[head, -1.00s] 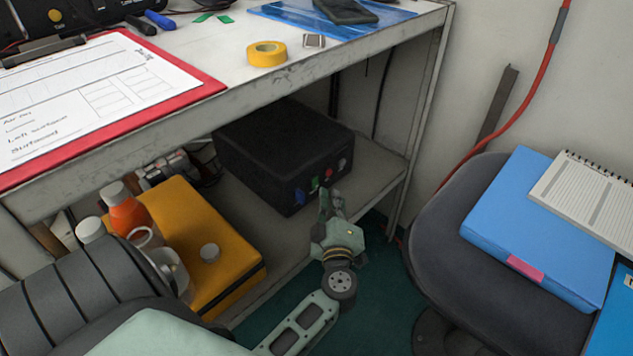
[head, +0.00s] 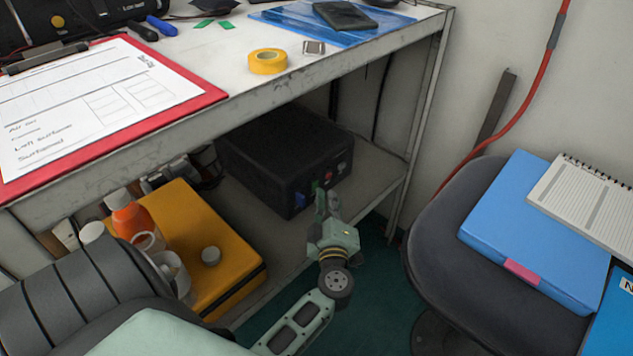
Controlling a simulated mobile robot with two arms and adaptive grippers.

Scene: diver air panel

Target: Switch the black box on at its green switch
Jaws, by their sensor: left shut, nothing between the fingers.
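The black box (head: 262,150) sits on the lower shelf under the bench. Its front panel carries a blue part (head: 299,200), a green switch (head: 315,185), a red part (head: 325,176) and a pale round part (head: 341,168). My left gripper (head: 322,192) is shut and empty. Its fingertips are right at the front panel, just in front of the green switch and partly covering it. I cannot tell whether the fingertips touch the switch. My right gripper is not in view.
A yellow case (head: 205,240) and an orange bottle (head: 128,214) are left of the box on the shelf (head: 375,175). The bench edge overhangs above. A chair (head: 430,225) holding a blue folder (head: 535,225) stands to the right.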

